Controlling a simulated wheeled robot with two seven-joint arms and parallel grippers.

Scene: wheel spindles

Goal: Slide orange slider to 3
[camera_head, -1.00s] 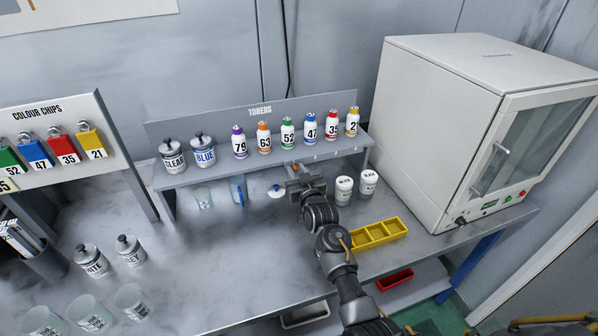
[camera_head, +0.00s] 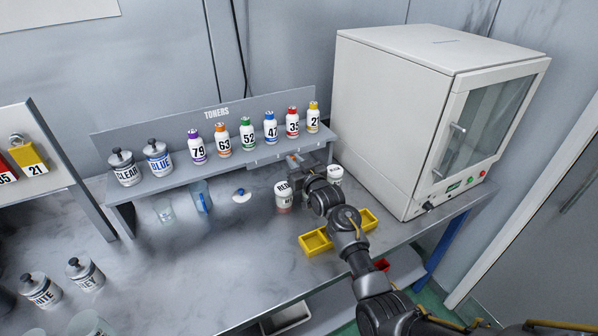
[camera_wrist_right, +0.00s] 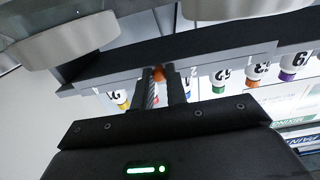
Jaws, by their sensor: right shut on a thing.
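The orange slider (camera_wrist_right: 158,73) shows as a small orange knob between my right gripper's fingertips in the right wrist view. My right gripper (camera_wrist_right: 160,84) is shut on it. In the head view my right gripper (camera_head: 296,162) is at the front edge of the toner shelf (camera_head: 180,181), below the bottle marked 35 (camera_head: 292,122). A pale scale strip (camera_head: 268,160) runs along that edge. Its marks are too small to read, and the gripper hides part of it. My left gripper is not in view.
Several toner bottles stand on the shelf, including the one marked 47 (camera_head: 271,131). White jars (camera_head: 284,195) stand below, close to my right arm. A yellow tray (camera_head: 317,241) lies under the arm. A white cabinet (camera_head: 385,110) stands to the right.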

